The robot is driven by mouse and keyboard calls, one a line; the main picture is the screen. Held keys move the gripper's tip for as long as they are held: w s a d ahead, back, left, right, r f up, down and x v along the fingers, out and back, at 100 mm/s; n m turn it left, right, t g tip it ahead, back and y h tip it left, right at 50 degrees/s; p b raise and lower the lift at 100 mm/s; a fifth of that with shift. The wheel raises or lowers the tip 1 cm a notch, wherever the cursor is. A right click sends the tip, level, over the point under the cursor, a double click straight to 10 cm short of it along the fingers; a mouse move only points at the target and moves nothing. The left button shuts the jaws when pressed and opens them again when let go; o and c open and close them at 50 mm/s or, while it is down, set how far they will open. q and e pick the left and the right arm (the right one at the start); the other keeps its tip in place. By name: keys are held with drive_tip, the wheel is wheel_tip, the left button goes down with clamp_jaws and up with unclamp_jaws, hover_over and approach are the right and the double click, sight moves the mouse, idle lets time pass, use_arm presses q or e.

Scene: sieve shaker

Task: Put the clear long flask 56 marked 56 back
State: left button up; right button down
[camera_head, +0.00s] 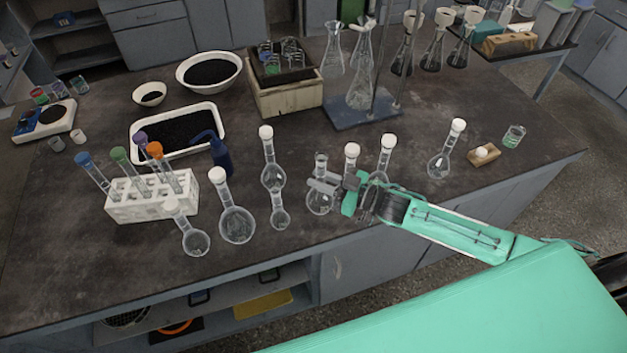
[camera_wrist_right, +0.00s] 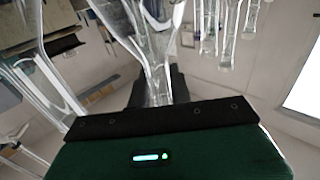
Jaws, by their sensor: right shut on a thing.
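My right gripper (camera_head: 325,183) reaches in from the right and is shut on the neck of a clear flask (camera_head: 318,202) with a round body. The flask is about upright in the front middle of the bench. It has no white stopper, unlike its neighbours; I cannot read a 56 on it. I cannot tell whether its base touches the bench. In the right wrist view, clear glass (camera_wrist_right: 158,80) rises from between the fingers. My left gripper is not in view.
White-stoppered flasks stand close on both sides: one to the left (camera_head: 273,178), others to the right (camera_head: 387,150). A tube rack (camera_head: 150,208) and blue bottle (camera_head: 221,155) are further left. A clamp stand base (camera_head: 355,115) is behind. The bench front edge is near.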

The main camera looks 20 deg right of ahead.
sight(313, 188)
drive_tip(key=shift+x, duration=1.05)
drive_tip(key=shift+w+a+f+p, duration=0.1)
drive_tip(key=shift+f+p, duration=0.05)
drive_tip(key=shift+p, duration=0.15)
wheel_tip(313, 188, down, 3)
drive_tip(key=shift+r+p, duration=0.1)
drive_tip(key=shift+p, duration=0.4)
drive_tip(key=shift+f, duration=0.25)
drive_tip(key=shift+f, duration=0.15)
drive_tip(key=c, duration=1.3)
unclamp_jaws()
